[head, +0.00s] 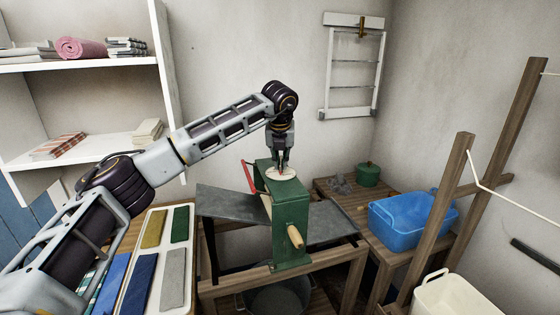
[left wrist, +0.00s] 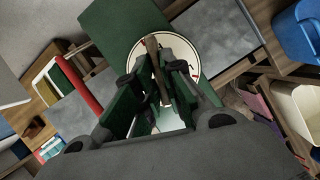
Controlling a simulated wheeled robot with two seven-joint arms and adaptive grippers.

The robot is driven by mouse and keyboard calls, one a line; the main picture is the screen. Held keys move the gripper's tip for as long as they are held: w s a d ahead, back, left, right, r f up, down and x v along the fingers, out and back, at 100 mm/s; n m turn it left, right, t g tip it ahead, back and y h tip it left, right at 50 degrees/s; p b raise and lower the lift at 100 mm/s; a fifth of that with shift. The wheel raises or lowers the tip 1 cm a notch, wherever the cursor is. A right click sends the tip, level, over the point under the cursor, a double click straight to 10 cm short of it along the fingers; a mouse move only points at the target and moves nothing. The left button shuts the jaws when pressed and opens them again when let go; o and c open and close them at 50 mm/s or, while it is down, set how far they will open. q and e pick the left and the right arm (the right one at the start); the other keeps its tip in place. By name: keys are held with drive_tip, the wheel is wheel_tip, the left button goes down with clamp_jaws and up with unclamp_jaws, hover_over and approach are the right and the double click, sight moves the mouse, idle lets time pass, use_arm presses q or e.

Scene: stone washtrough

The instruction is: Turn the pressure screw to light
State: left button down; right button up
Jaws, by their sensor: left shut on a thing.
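The green mangle (head: 291,222) stands on a wooden frame in the middle of the head view. A round cream dial (head: 281,174) lies on its top. The dial also shows in the left wrist view (left wrist: 188,62), with small dark and red marks near its edge. A wooden bar, the pressure screw's handle (left wrist: 152,62), crosses above the dial. My left gripper (head: 282,164) points straight down over the dial and is shut on this handle. Its fingers cover part of the dial, and I cannot read the setting. My right gripper is not in view.
A red lever (head: 249,177) and a wooden crank grip (head: 295,237) stick out from the mangle. Grey boards (head: 235,209) extend on both sides. A blue basin (head: 405,220) and green pot (head: 368,174) stand right. A tray of folded cloths (head: 157,260) lies left, below white shelves.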

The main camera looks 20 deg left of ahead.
use_arm(q)
drive_tip(key=shift+d+r+n+y, duration=0.15)
drive_tip(key=shift+n+y, duration=0.35)
drive_tip(key=shift+n, duration=0.7)
drive_tip(key=shift+w+d+n+g+y, duration=0.15)
drive_tip(key=shift+n+g+y, duration=0.2)
drive_tip(key=shift+n, duration=0.85)
drive_tip(key=n+g+y+p, duration=0.1)
drive_tip(key=n, duration=0.2)
drive_tip(key=shift+w+n, duration=0.1)
drive_tip(key=shift+n, duration=0.2)
drive_tip(key=shift+n+p, duration=0.3)
drive_tip(key=shift+n, duration=0.1)
drive_tip(key=n+g+p, duration=0.1)
drive_tip(key=n, duration=0.2)
drive_tip(key=shift+w+d+y, duration=0.1)
drive_tip(key=shift+w+y, duration=0.05)
drive_tip(key=shift+y, duration=0.2)
drive_tip(key=shift+n+g+p, duration=0.25)
drive_tip(key=shift+n+p, duration=0.05)
drive_tip(key=c, duration=1.5)
unclamp_jaws()
drive_tip(key=shift+d+r, duration=0.25)
drive_tip(key=shift+r, duration=0.25)
drive_tip(key=shift+v, duration=5.35)
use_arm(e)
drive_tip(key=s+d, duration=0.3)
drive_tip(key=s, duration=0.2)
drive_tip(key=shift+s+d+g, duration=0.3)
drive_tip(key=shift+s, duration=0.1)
